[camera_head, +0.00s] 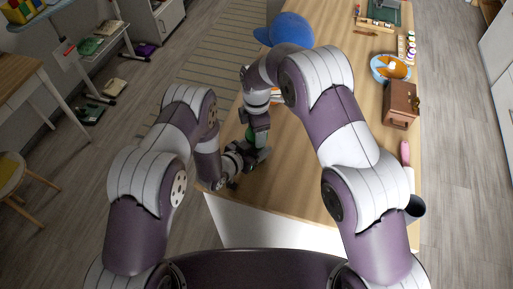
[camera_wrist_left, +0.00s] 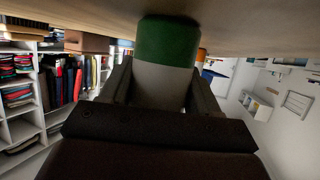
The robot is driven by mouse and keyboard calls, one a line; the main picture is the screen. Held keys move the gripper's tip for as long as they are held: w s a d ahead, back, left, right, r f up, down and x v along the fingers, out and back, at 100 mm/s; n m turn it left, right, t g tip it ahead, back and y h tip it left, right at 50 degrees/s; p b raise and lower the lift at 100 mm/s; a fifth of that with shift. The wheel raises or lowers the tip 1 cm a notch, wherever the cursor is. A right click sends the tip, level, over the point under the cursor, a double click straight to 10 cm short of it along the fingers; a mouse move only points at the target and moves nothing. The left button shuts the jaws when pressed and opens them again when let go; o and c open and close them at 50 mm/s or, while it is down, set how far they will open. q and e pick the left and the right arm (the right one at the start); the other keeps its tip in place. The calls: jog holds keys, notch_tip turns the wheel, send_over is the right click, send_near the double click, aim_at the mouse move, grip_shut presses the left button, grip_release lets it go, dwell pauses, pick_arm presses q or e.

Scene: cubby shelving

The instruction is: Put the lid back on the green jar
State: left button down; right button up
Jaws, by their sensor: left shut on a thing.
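The green jar (camera_wrist_left: 168,42) shows close up in the left wrist view, with a green band against the tan table surface and a pale grey part below it in the picture. My left gripper (camera_wrist_left: 160,92) is shut on the pale part, a finger on each side. In the head view, only a small patch of green (camera_head: 250,134) shows between my two wrists; the arms hide the rest. My left gripper (camera_head: 246,158) and my right gripper (camera_head: 262,154) are close together there. The right fingertips are too small to read. I cannot make out a separate lid.
An orange-and-white container (camera_wrist_left: 201,56) stands behind the jar. On the wooden table (camera_head: 320,180) are a blue cap-like thing (camera_head: 291,30), a blue bowl (camera_head: 390,68), a brown case (camera_head: 401,104) and several small bottles. The table's middle is fairly clear.

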jog(key=o, duration=1.2)
jog(key=shift+c, duration=0.2)
jog(key=shift+r, duration=2.3)
jog(key=shift+c, duration=0.3)
jog(key=shift+r+n, duration=0.2)
jog(key=shift+n, duration=0.1)
notch_tip(320, 180, up, 3)
jog(key=n, duration=0.6)
